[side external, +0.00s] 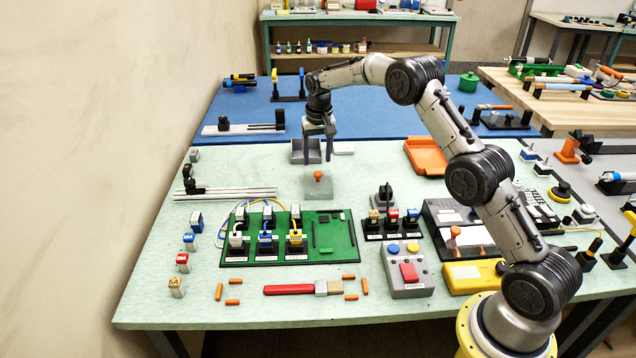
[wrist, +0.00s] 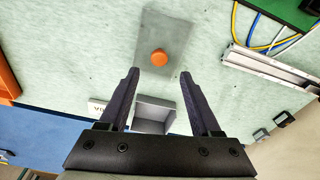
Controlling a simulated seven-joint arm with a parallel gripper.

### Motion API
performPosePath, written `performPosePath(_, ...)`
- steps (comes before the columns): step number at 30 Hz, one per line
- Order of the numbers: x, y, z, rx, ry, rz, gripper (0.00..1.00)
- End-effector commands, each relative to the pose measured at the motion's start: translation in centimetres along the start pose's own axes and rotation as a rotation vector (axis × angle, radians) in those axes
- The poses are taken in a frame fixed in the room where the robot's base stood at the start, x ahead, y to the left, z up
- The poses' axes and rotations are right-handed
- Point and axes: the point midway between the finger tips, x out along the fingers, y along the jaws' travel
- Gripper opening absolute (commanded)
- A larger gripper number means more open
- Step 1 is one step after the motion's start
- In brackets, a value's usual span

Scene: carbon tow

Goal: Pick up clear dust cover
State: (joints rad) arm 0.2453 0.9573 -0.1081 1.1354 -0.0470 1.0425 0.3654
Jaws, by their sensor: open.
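The clear dust cover (side external: 318,187) is a see-through greyish box with an orange knob on top. It sits on the pale green table near the middle. In the wrist view the dust cover (wrist: 165,42) lies ahead of the fingertips, its orange knob roughly centred between them. My gripper (side external: 318,159) is open and empty, above the table and just behind the cover in the side view. In the wrist view my gripper's two dark fingers (wrist: 164,78) are spread apart and do not touch the knob.
A grey open tray (side external: 305,157) is behind the cover, close to my fingers, with a small white labelled block (side external: 344,149) beside it. An orange tray (side external: 426,156) lies to the right. A green circuit board (side external: 290,237) with plugs and cables is in front. White rails (side external: 225,193) lie left.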

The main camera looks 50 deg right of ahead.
Motion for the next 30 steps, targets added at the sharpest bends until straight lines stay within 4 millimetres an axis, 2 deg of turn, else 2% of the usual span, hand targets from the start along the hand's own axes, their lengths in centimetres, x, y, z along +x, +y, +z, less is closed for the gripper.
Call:
performPosePath(9,4.3,0.3,0.8,0.0,-0.003,0.001,0.65)
performPosePath(19,4.8,0.2,0.8,0.0,-0.001,0.001,0.65)
performPosePath(30,4.8,0.2,0.8,0.0,-0.001,0.0,0.0)
